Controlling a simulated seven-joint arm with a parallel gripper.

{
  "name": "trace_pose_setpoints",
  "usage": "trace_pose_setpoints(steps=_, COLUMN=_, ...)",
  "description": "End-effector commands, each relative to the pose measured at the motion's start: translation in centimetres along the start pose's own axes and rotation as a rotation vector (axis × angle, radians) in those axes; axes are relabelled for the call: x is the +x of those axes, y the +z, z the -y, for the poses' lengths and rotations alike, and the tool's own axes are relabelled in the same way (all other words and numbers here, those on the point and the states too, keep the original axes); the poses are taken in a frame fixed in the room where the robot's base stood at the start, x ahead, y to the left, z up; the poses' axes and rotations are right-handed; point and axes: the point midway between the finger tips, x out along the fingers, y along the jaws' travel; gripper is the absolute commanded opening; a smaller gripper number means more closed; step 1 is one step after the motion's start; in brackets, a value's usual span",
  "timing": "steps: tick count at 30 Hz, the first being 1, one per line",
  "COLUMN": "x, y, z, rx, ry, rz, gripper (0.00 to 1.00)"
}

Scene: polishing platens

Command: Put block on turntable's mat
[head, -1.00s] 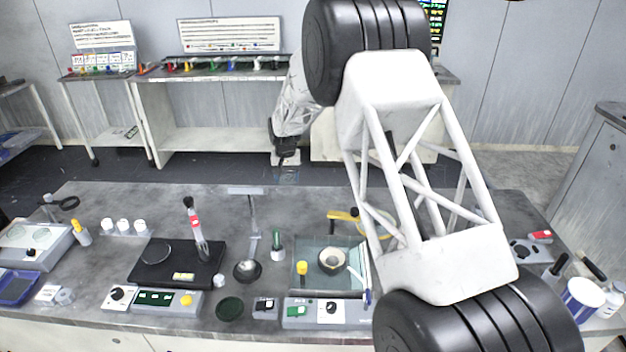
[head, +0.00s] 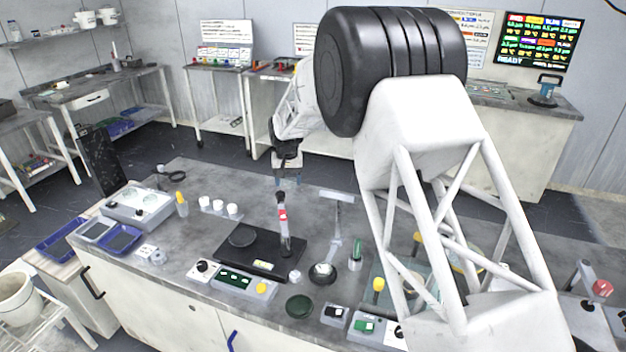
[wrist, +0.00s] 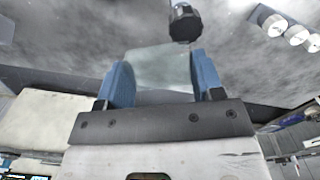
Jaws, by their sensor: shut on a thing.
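My gripper (wrist: 158,70) has blue fingers shut on a pale, translucent block (wrist: 158,66). In the head view my gripper (head: 288,172) hangs over the back edge of the bench, with the block too small there to make out clearly. A black base (head: 222,258) on the bench carries a round dark disc (head: 243,237), which may be the turntable's mat; I cannot tell for sure. The disc is bare and lies in front of and to the left of my gripper. A separate dark green round pad (head: 299,306) lies near the bench front.
A red-banded upright tool (head: 283,222) stands at the right of the black base. Several white cups (head: 218,208) stand behind it to the left. A control box (head: 232,281) is in front. My arm hides much of the bench's right side.

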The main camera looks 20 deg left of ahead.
Motion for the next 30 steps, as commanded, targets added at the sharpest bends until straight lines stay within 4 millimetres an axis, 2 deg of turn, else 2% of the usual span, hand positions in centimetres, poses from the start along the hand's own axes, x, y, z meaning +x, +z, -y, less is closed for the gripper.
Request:
trace_pose_setpoints(steps=3, x=-0.3, y=0.9, z=3.3, rx=-0.038, ry=0.0, rz=0.0, gripper=0.31)
trace_pose_setpoints(steps=8, x=-0.1, y=2.4, z=7.1, rx=-0.068, ry=0.0, rz=0.0, gripper=0.31)
trace_pose_setpoints(steps=15, x=1.8, y=6.1, z=12.2, rx=-0.043, ry=0.0, rz=0.001, gripper=0.31)
trace_pose_setpoints(steps=22, x=3.9, y=9.2, z=14.7, rx=0.018, ry=0.0, rz=0.001, gripper=0.31)
trace_pose_setpoints(steps=30, x=4.6, y=10.2, z=15.4, rx=0.045, ry=0.0, rz=-0.001, gripper=0.31)
